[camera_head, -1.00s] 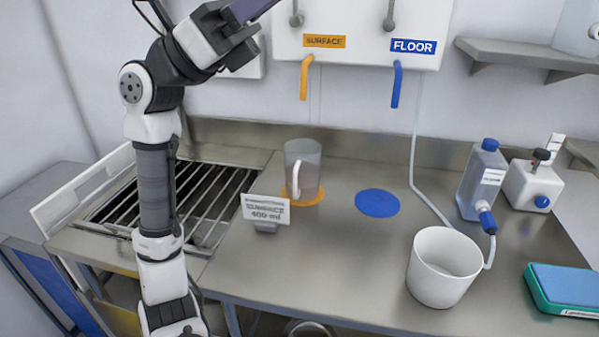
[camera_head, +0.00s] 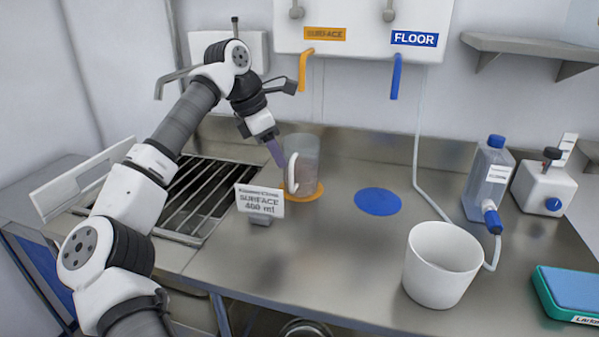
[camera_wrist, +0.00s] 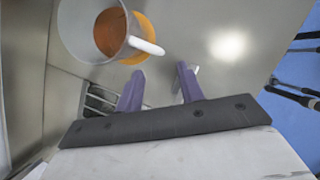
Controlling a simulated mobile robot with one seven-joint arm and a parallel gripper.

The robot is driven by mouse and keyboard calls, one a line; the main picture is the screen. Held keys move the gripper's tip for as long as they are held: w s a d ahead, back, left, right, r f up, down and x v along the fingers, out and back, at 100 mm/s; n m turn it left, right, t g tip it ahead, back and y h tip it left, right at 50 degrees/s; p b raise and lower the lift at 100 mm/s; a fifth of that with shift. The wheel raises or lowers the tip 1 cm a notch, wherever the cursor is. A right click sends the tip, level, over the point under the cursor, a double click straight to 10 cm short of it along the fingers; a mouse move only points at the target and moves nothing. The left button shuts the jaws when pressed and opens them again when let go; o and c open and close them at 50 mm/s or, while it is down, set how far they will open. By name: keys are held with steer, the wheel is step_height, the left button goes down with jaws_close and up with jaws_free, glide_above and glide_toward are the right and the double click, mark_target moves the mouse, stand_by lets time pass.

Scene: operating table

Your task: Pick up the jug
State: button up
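The clear jug (camera_head: 306,158) stands upright on the orange round spot (camera_head: 300,194) on the steel worktop. Its white handle (camera_head: 292,178) faces front-left. My gripper (camera_head: 281,162) is at the jug's left, close to the handle. In the wrist view the jug (camera_wrist: 75,30) is seen from above, and its handle (camera_wrist: 146,46) points toward the space ahead of my two purple fingers (camera_wrist: 160,72). The fingers are apart with nothing between them. The jug's inside looks brownish-orange; I cannot tell whether that is liquid or the spot showing through.
A sign reading "SURFACE 400 ml" (camera_head: 259,201) stands just in front of the jug. An orange tap tube (camera_head: 304,72) hangs behind it. A blue spot (camera_head: 377,202) lies bare to the right. A white bucket (camera_head: 440,268) and a bottle (camera_head: 486,180) are farther right.

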mark_target(291, 188)
steer(key=x, duration=0.8)
steer(key=shift+w+d+f+p, duration=0.1)
steer(key=shift+d+f+p, duration=0.15)
steer(key=shift+f+p, duration=0.1)
jaws_close()
